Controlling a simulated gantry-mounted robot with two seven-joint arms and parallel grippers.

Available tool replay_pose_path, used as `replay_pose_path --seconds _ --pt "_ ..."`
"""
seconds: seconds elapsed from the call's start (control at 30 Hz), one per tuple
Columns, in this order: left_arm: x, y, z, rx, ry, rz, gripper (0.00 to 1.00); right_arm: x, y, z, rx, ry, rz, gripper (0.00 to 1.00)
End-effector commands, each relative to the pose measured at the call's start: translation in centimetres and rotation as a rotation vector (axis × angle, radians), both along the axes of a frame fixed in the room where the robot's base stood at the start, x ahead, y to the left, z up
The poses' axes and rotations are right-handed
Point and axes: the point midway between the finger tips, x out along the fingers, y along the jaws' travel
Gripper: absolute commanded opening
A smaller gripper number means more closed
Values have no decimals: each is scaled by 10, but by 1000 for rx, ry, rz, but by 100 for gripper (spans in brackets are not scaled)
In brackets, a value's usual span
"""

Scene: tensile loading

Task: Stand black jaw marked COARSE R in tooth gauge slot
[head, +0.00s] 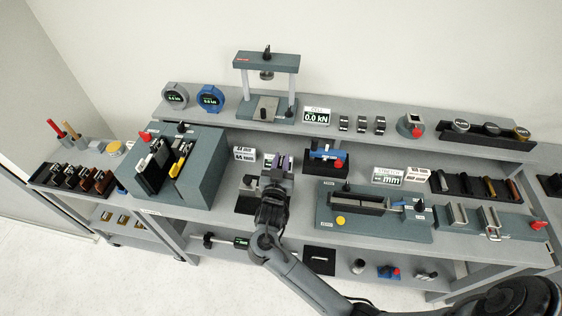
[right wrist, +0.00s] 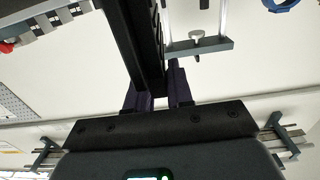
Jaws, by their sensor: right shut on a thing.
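My right gripper (head: 281,162) is over the middle of the bench, pointing away toward the back. In the right wrist view its dark purple fingers (right wrist: 160,92) are shut on a long black piece (right wrist: 140,35), which extends up between them and has a notched edge; this looks like the black jaw. Its COARSE R marking is not legible, and in the head view the jaw is mostly hidden by the gripper. The tooth gauge and its slot cannot be told for sure. A blue device with a red knob (head: 325,154) stands just right of the gripper. My left gripper is not in view.
A large teal block (head: 197,185) with black slots stands left of the gripper. A press frame (head: 266,62) and a kN display (head: 316,117) are on the raised back shelf. A teal fixture (head: 370,225) lies to the right. A dark mat (head: 246,204) is near the front edge.

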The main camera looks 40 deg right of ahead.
Motion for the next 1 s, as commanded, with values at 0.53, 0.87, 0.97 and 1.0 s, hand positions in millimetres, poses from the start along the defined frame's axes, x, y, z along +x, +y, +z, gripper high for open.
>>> replay_pose_path --seconds 0.53,0.87,0.97,1.0 --pt "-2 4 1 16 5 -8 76 0 1 3 -1 -7 1 0" --pt "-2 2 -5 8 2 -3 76 -1 2 -10 4 -7 1 0" --pt "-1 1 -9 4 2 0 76 -1 2 -17 4 -7 1 0" --pt "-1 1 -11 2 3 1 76 -1 2 -20 4 -8 1 0"
